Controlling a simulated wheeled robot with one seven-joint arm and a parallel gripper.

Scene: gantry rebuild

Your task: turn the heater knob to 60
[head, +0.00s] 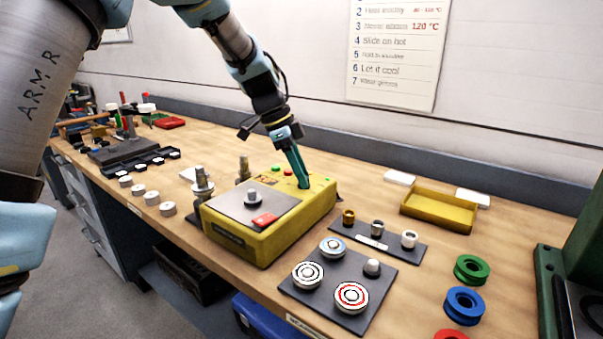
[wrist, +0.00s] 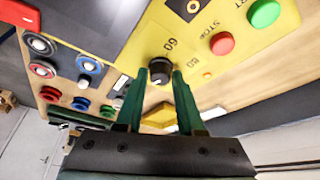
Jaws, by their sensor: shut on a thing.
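The yellow heater box (head: 244,240) stands on the bench, with a grey top plate and a button panel at its far right. My gripper (head: 303,184) reaches down onto that panel and hides the knob in the head view. In the wrist view the heater knob (wrist: 160,66) is black with a white mark on its lower side. My gripper (wrist: 160,73) has one finger on each side of the knob and is shut on it. A printed number that looks like 60 shows above the knob; which number the mark points to is unclear.
A red stop button (wrist: 222,43) and a green button (wrist: 264,13) sit right of the knob. A dark mat with round parts (head: 336,315), a yellow tray (head: 438,207) and coloured rings (head: 464,306) lie right of the heater. Metal posts (head: 202,187) stand at its left.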

